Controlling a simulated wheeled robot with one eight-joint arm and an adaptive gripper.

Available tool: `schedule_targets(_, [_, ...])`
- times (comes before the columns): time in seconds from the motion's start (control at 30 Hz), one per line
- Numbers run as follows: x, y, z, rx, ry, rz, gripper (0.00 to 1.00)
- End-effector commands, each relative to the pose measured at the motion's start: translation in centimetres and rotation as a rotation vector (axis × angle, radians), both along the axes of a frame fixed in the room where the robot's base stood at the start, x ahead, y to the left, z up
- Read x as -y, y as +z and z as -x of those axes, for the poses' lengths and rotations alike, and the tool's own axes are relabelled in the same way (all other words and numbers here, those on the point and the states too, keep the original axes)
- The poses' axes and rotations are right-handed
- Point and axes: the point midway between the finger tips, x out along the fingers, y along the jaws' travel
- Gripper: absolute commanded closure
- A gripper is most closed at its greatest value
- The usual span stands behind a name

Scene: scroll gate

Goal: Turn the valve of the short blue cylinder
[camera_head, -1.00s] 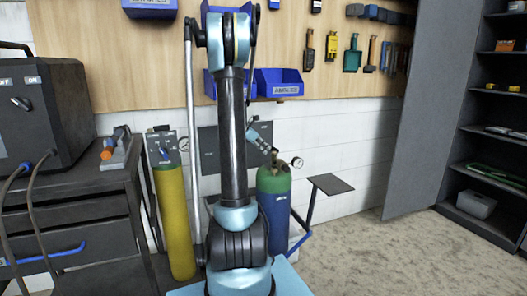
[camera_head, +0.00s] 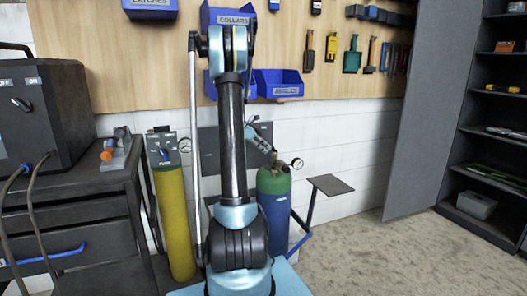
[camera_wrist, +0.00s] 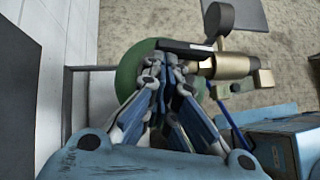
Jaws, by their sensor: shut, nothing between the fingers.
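The short blue cylinder (camera_head: 275,215) has a green shoulder and stands behind my arm, right of the tall yellow cylinder. Its green top (camera_wrist: 128,75) shows in the wrist view under my gripper. A brass valve fitting (camera_wrist: 232,67) sticks out to the right there, with a dark round gauge (camera_wrist: 218,18) above it. A dark bar-like part (camera_wrist: 187,46) lies across the top by my fingertips. My gripper (camera_wrist: 164,66) is shut and empty, its tips over the cylinder's top. Whether they touch the valve I cannot tell. In the head view my gripper (camera_head: 268,148) hangs just above the cylinder.
The yellow cylinder (camera_head: 174,220) with its own valve and gauge stands left of my arm. A dark workbench (camera_head: 70,215) with a machine (camera_head: 45,115) is at the left. A small plate on a stand (camera_head: 330,185) is right of the blue cylinder. Floor at the right is clear.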

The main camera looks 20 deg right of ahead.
Motion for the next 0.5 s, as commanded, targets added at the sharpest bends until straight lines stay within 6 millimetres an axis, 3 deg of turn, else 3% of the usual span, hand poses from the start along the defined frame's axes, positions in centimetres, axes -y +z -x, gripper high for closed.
schedule_targets(0.5, [0.69, -0.01, -0.66, 0.0, 0.001, 0.0, 1.0])
